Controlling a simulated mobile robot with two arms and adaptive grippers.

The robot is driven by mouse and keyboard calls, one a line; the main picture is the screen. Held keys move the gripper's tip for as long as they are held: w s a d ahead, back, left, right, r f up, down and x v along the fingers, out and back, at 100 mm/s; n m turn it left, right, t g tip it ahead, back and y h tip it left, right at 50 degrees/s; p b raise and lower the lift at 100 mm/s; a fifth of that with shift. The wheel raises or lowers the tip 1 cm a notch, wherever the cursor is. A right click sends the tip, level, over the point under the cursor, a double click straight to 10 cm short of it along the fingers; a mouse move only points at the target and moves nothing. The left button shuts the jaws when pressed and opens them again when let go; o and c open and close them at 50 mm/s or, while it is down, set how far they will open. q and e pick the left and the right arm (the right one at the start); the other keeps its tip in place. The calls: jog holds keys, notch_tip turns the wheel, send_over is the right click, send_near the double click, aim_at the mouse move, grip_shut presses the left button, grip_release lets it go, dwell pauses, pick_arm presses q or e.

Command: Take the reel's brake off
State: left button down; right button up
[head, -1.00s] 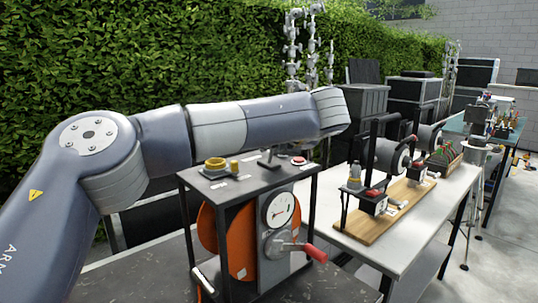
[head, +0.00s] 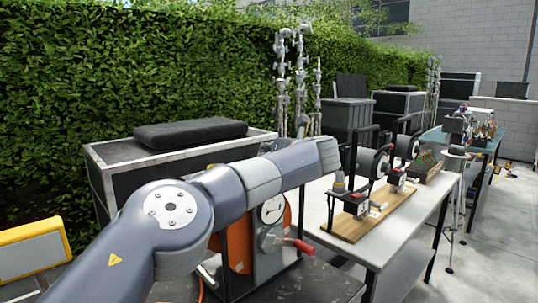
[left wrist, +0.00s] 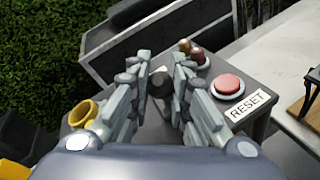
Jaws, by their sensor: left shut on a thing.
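The reel is an orange drum (head: 239,256) in a dark frame, with a white dial (head: 272,209) and a red-handled crank (head: 299,246) on its front. My left arm hides the frame's top in the head view. In the left wrist view, my left gripper (left wrist: 160,78) is over that top, its fingers on either side of a small dark lever knob (left wrist: 159,84) and shut on it. A red button (left wrist: 228,85) with a RESET label (left wrist: 247,104) is to the right. My right gripper is out of view.
A large black case (head: 110,165) with a dark cushion (head: 190,134) stands behind, before a hedge. A white table (head: 398,238) with a wooden board (head: 372,213) of apparatus is to the right. A yellow-framed object (head: 32,250) is at lower left.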

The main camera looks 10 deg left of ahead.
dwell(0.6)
pick_arm(q)
jog(key=c, duration=1.4)
grip_release()
jog(key=shift+s+d, duration=0.1)
jog(key=shift+s, duration=0.05)
jog(key=v, duration=1.1)
jog(key=shift+s+d, duration=0.3)
jog(key=shift+f, duration=0.1)
